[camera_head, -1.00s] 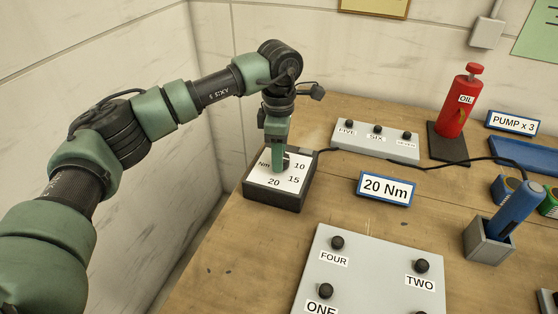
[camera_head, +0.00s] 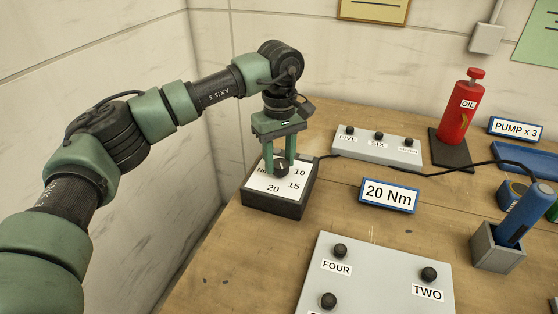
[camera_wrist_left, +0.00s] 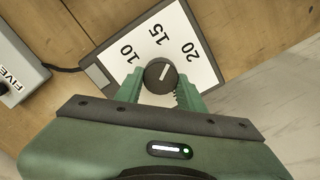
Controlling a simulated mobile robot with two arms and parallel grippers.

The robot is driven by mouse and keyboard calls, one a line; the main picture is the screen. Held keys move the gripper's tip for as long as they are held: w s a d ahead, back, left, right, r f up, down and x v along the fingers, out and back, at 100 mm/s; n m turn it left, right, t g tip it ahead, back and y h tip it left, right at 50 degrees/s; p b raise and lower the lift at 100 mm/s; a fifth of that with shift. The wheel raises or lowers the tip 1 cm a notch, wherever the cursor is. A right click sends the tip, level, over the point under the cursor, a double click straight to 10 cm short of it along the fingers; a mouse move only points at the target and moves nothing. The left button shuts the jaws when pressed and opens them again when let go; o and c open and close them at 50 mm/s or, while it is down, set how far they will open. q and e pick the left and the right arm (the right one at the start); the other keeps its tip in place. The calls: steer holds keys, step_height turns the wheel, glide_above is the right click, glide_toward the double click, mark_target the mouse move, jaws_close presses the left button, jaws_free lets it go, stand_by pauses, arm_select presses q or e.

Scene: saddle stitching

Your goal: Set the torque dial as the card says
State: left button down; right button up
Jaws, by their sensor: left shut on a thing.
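The torque dial box (camera_head: 272,202) is dark with a white face marked Nm, 10, 15 and 20. Its round black knob (camera_head: 281,167) carries a white line. In the left wrist view the knob (camera_wrist_left: 160,75) has its line slanting up and right, toward the space between 15 and 20. My left gripper (camera_head: 281,168) points down over the box and is shut on the knob, one finger on each side, as the left wrist view also shows (camera_wrist_left: 161,88). The card (camera_head: 389,195) reads 20 Nm. My right gripper is out of view.
A grey panel with FIVE, SIX and another button (camera_head: 378,147) stands behind. A larger button panel (camera_head: 378,277) lies in front. A red OIL bottle (camera_head: 466,112), a PUMP x 3 card (camera_head: 515,128) and a blue tool in a grey holder (camera_head: 498,250) are at right.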

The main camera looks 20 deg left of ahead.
mark_target(280, 162)
arm_select(q)
steer(key=m, duration=0.6)
steer(key=shift+w+d+r, duration=0.1)
steer(key=shift+w+r, duration=0.05)
steer(key=shift+m, duration=0.4)
steer(key=c, duration=0.9)
jaws_free()
step_height(280, 162, up, 8)
steer(key=shift+f+b, duration=0.15)
steer(key=shift+b, duration=0.45)
